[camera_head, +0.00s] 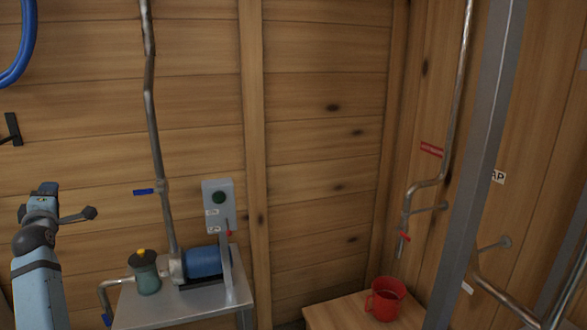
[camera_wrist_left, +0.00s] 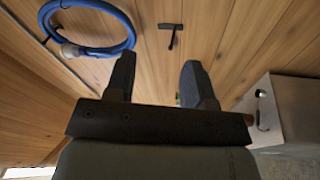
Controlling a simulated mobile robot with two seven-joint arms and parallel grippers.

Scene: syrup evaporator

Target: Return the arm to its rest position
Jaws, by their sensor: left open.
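My left arm comes in at the lower left of the head view, raised in front of the plank wall. Its gripper (camera_head: 40,192) points up and is seen partly from behind. In the left wrist view the two dark fingers of my left gripper (camera_wrist_left: 157,80) stand apart with nothing between them, the wooden wall beyond. My right arm and gripper are not in view.
A metal table (camera_head: 215,308) carries a blue pump motor (camera_head: 203,262) and a green canister (camera_head: 146,275). A red mug (camera_head: 385,298) sits on a wooden stand (camera_head: 322,316). A blue hose (camera_wrist_left: 128,38) hangs on the wall. A steel post (camera_head: 478,170) stands at right.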

